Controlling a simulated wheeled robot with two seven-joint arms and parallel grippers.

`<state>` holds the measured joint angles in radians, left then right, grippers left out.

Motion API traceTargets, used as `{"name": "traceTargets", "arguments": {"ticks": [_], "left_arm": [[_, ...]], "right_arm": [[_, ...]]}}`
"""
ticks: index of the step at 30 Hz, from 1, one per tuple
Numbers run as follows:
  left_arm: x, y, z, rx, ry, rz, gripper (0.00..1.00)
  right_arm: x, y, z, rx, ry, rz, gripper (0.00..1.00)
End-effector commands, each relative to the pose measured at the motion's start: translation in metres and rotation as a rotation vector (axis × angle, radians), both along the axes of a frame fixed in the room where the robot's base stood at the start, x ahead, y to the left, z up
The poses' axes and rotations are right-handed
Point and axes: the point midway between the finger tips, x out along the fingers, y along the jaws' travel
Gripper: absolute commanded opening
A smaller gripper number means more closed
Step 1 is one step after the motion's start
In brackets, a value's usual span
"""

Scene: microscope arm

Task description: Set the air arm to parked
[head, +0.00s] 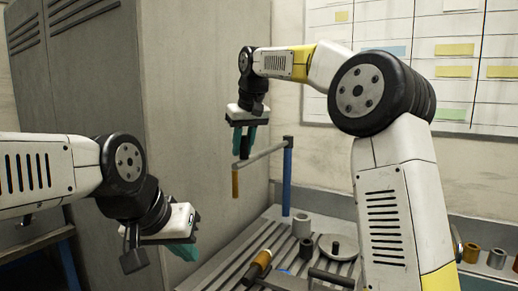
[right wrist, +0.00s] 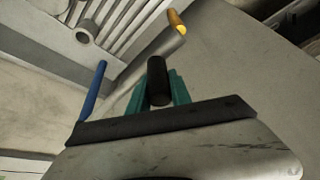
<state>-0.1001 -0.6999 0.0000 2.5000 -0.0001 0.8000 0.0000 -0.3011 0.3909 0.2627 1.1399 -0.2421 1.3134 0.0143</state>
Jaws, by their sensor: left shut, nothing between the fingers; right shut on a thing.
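The air arm (head: 266,153) is a grey bar reaching left from the top of an upright blue post (head: 287,178). An orange-brown nozzle (head: 235,183) hangs at its free end. My right gripper (head: 245,148) is above that end, its teal fingers shut on a black handle. The right wrist view shows the black handle (right wrist: 158,82) between the fingers, with the blue post (right wrist: 95,90) to the left and the orange nozzle (right wrist: 177,22) above. My left gripper (head: 183,249) is shut and empty at lower left, away from the air arm.
A slatted grey bench (head: 222,262) lies below, holding a grey cylinder (head: 301,226), a round disc (head: 339,246) and a black-and-orange tool (head: 258,266). A tall grey cabinet (head: 190,90) stands at left behind the arm. Small cups (head: 497,258) stand at far right.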

Motion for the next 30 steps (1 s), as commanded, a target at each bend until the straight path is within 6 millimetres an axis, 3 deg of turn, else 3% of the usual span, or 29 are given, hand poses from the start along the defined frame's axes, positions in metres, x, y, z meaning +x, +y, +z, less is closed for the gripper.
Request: {"name": "traceTargets", "arguments": {"ticks": [3, 13, 14, 17, 26, 30], "left_arm": [[0.000, 0.000, 0.000, 0.000, 0.000, 0.000, 0.00], [0.000, 0.000, 0.000, 0.000, 0.000, 0.000, 0.00], [0.000, 0.000, 0.000, 0.000, 0.000, 0.000, 0.00], [0.000, 0.000, 0.000, 0.000, 0.000, 0.000, 0.00], [0.000, 0.000, 0.000, 0.000, 0.000, 0.000, 0.00], [0.000, 0.000, 0.000, 0.000, 0.000, 0.000, 0.00]], "right_arm": [[0.008, 0.013, 0.000, 0.001, -0.004, -0.044, 0.00], [0.010, 0.017, 0.001, 0.004, -0.008, -0.055, 0.00], [0.010, 0.017, 0.001, 0.004, -0.008, -0.055, 0.29], [0.009, 0.017, 0.000, 0.003, -0.006, -0.054, 0.47], [0.008, 0.016, 0.001, 0.001, -0.004, -0.056, 0.47], [0.005, 0.014, 0.012, 0.003, -0.006, -0.054, 0.47]]}}
